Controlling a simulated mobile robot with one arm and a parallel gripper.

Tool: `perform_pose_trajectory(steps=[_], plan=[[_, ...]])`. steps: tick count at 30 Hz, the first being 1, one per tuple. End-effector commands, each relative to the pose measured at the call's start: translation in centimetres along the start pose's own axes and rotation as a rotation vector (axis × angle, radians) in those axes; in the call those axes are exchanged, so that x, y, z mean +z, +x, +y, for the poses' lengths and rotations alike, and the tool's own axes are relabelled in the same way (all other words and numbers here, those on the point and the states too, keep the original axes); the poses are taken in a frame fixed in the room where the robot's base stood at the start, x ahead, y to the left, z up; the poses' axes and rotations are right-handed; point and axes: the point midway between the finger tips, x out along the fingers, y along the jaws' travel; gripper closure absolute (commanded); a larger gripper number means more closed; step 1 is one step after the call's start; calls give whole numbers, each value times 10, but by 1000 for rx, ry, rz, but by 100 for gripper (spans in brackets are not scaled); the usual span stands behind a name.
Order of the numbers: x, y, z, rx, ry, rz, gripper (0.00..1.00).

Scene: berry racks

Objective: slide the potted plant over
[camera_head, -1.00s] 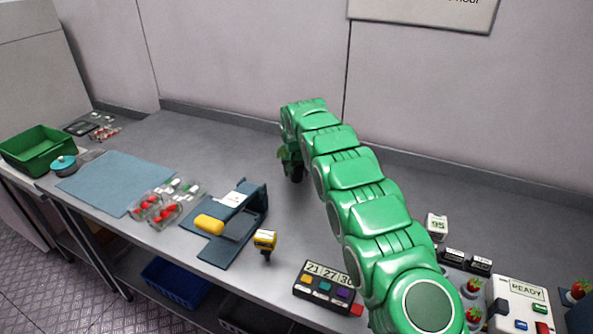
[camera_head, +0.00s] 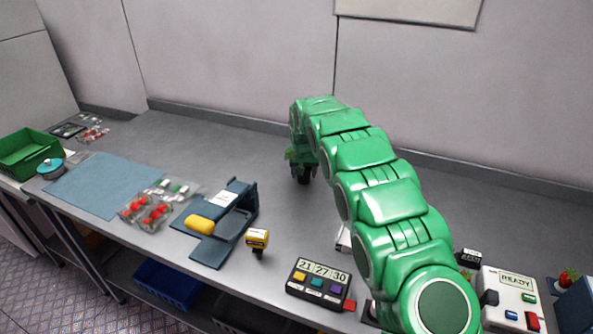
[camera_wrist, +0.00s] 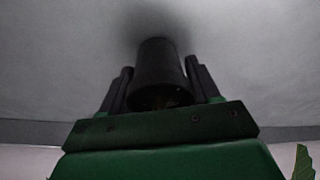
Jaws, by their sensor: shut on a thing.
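The potted plant has a dark pot (camera_head: 304,179) and green leaves (camera_head: 291,155). It is on the grey bench towards the back, at the far end of my green arm. My gripper (camera_head: 304,172) points down and is shut on the pot. In the wrist view the black pot (camera_wrist: 158,72) sits between the two dark fingers (camera_wrist: 160,90), with a dark shadow on the bench just beyond it. A leaf tip (camera_wrist: 303,163) shows at the lower right corner. Most of the plant is hidden by my wrist.
A blue stand with a yellow item (camera_head: 201,224), a yellow handheld device (camera_head: 257,240) and a number panel (camera_head: 319,284) stand nearer the front. Berry packs (camera_head: 146,211) and a blue mat (camera_head: 108,185) lie left. Bench around the pot is clear; the wall is behind.

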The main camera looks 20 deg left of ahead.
Motion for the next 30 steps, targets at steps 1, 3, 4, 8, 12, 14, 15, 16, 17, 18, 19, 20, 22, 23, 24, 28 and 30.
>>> perform_pose_trajectory(steps=[1,3,4,8,12,14,15,16,17,18,19,20,22,23,24,28,30], plan=[[2,0,5,1,2,-3,71],[5,0,11,1,2,-5,71],[6,0,13,1,2,-5,71],[10,-2,24,0,2,-3,71],[15,-3,36,1,1,-2,71],[17,-4,41,1,1,-2,71],[18,-5,44,1,1,-1,71],[18,-5,46,1,1,-1,71],[20,-6,49,1,1,-1,71],[21,-6,52,1,1,-1,71],[22,-6,54,1,0,-1,71],[23,-6,57,1,0,-2,71],[26,-6,63,1,1,-4,71],[27,-6,65,1,1,-4,71],[29,-6,68,1,0,-5,71],[33,-7,79,1,1,-4,71],[34,-8,85,0,1,-2,71]])
